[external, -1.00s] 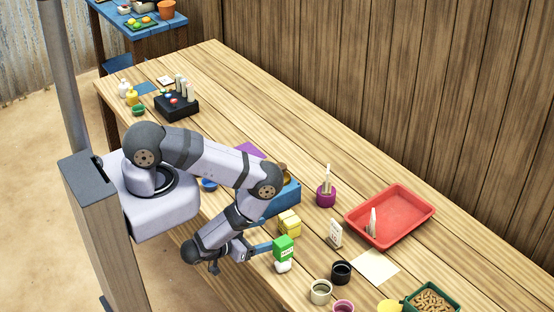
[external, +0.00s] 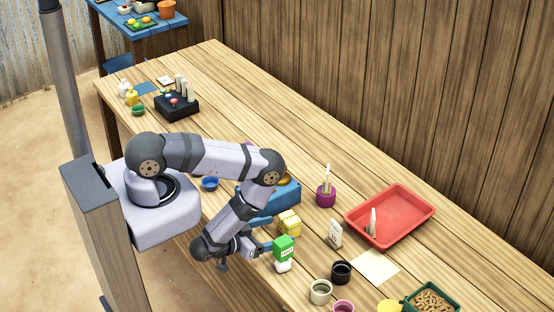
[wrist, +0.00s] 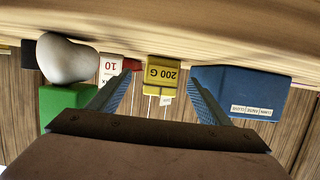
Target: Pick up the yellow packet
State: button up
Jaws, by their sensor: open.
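In the external view my gripper (external: 266,248) is low in front of the yellow packet, partly hidden by the green packet.
A white rounded object (wrist: 66,60) and the green packet (wrist: 66,105) lie on one side in the wrist view; a blue box (wrist: 240,92) lies on the other. A red-and-white "10" item (wrist: 112,68) is close by. A red tray (external: 400,210) stands farther right.

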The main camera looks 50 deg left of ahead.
aim_at(283, 227)
jog(key=shift+w+a+f+b, duration=0.1)
jog(key=shift+w+f+b, duration=0.4)
jog(key=shift+b, duration=0.55)
jog(key=b, duration=0.3)
jog(key=shift+w, duration=0.35)
jog(key=b, duration=0.2)
jog(key=shift+w+b, duration=0.15)
jog(key=shift+b, duration=0.25)
jog(key=shift+w+r+p, duration=0.25)
jog(key=shift+w+p, duration=0.2)
jog(key=shift+p, duration=0.15)
jog(key=shift+w+f, duration=0.35)
jog(key=shift+w, duration=0.25)
jog(key=c, duration=1.4)
jog(key=shift+o, duration=0.2)
jog(key=shift+r, duration=0.15)
